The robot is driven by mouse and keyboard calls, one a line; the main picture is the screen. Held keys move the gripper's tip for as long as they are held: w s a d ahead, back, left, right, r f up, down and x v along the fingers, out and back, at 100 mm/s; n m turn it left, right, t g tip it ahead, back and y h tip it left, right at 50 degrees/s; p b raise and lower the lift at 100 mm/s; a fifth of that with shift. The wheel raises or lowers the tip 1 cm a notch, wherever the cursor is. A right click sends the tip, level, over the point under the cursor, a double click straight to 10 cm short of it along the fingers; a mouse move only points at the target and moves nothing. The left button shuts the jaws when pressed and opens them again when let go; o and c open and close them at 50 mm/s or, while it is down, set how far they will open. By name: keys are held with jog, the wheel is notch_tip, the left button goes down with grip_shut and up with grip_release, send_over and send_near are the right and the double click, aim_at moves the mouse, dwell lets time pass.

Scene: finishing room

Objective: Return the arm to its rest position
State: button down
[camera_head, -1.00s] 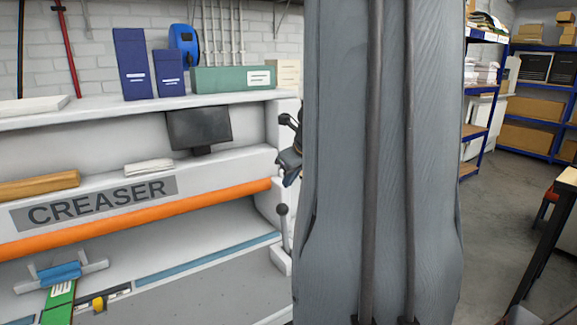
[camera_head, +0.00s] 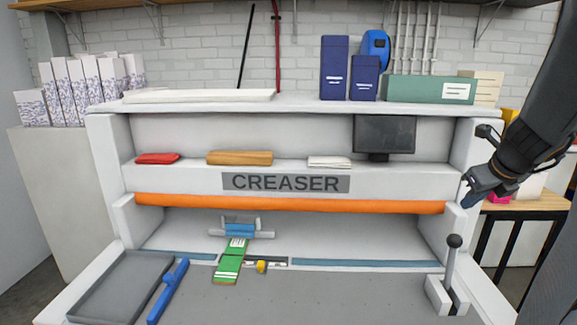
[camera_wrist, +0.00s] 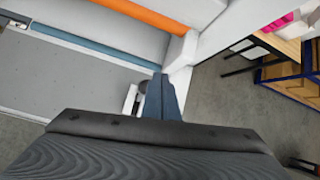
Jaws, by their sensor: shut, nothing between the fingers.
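My gripper (camera_head: 470,193) is at the right end of the creaser, in front of its right side post, with the dark arm reaching in from the right edge. Its blue-grey fingers are together and nothing is held. In the wrist view the shut fingers (camera_wrist: 160,98) point toward the creaser's right corner, over the lever side. The creaser (camera_head: 285,183) is a large white machine with an orange bar (camera_head: 290,204) across its front.
A lever (camera_head: 452,255) stands at the bed's right. A grey tray (camera_head: 115,290), a blue tool (camera_head: 168,290) and a green strip (camera_head: 230,262) lie on the bed. A wooden table (camera_head: 525,203) stands behind at right. Floor shows in the wrist view (camera_wrist: 225,95).

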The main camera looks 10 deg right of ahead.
jog(key=a+f+n+g+y+b, duration=0.1)
jog(key=a+f+n+b, duration=0.1)
jog(key=a+f+n, duration=0.6)
jog(key=a+f+n+g+y+b, duration=0.25)
jog(key=a+f+n, duration=0.25)
jog(key=a+n, duration=0.6)
jog(key=s+a+f+n+b, duration=0.1)
jog(key=s+a+f+n, duration=0.1)
jog(key=a+n, duration=0.3)
jog(key=s+a+f+n+g+b, duration=0.1)
jog(key=s+a+f+n+b, duration=0.1)
jog(key=s+a+f+n, duration=0.1)
jog(key=s+a+f+n+h+b, duration=0.1)
jog(key=a+f+n, duration=0.3)
jog(key=a+n, duration=0.4)
jog(key=shift+s+a+f+g+b, duration=0.1)
jog(key=shift+s+f+g+b, duration=0.1)
jog(key=shift+s, duration=0.25)
jog(key=shift+s+f+g+b, duration=0.1)
jog(key=shift+s+g+b, duration=0.1)
jog(key=shift+s, duration=0.2)
jog(key=shift+s+a+f+n, duration=0.1)
jog(key=shift+s+a+n, duration=0.15)
jog(key=shift+n, duration=0.35)
